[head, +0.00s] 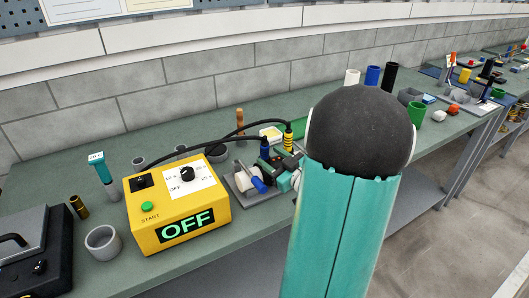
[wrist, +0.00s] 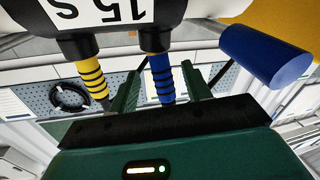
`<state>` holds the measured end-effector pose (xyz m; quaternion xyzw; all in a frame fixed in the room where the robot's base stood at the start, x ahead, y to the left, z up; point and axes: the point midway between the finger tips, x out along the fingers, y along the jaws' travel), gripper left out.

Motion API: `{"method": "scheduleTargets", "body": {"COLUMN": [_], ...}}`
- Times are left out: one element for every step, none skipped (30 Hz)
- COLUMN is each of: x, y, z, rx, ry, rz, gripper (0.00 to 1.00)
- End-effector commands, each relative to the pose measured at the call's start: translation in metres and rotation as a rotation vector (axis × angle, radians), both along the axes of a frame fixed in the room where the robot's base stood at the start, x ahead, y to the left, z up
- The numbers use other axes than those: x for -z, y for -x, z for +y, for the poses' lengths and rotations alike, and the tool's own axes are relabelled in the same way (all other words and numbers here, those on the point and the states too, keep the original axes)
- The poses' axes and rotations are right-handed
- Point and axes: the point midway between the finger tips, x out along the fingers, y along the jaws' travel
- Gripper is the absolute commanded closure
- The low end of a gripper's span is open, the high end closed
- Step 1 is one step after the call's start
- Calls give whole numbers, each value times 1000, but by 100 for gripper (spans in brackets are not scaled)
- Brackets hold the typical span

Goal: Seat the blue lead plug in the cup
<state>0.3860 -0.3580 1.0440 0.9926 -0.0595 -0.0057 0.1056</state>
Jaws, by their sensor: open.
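The blue lead plug (wrist: 160,78), ribbed with black bands, stands beside the yellow lead plug (wrist: 92,80) in the wrist view. Its end meets a short black cup (wrist: 156,42) on a fixture with an upside-down "15 S" label (wrist: 122,10). How deep it sits in the cup cannot be seen. My gripper (wrist: 160,88) is open, with one green finger on each side of the blue plug and visible gaps to both. In the head view the blue plug (head: 264,149) and yellow plug (head: 288,137) show just left of my arm, which hides part of the fixture.
A yellow control box (head: 180,240) reading OFF stands to the left, with black leads arching to the plugs. A blue cylinder (wrist: 266,57) lies close on the right in the wrist view. A grey cup (head: 103,243) and small containers stand on the green bench (head: 75,175).

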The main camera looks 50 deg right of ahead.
Motion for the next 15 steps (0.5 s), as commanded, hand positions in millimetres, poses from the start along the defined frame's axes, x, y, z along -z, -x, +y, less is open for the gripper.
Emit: {"method": "scheduleTargets", "body": {"x": [0,0,0,-1,-1,-2,-3,-3,-5,-4,-4,-4,-4,-4,-4], "y": [-3,-5,-8,-10,-14,-19,-24,-29,-35,-41,-45,-50,-53,-55,-56], "z": [0,0,0,0,0,-1,-1,-2,-2,-3,-4,-4,-5,-5,-5], "rx": [0,0,-1,-1,-2,-1,-1,-1,-1,-1,0,0,0,0,1], "ry": [-1,-1,-1,-1,0,0,0,0,0,0,0,0,0,0,0], "rz": [0,0,1,1,0,-1,-1,0,-1,-1,0,1,0,0,1], "gripper": [51,51,51,51,51,51,51,51,51,51,51,51,51,51,51]}}
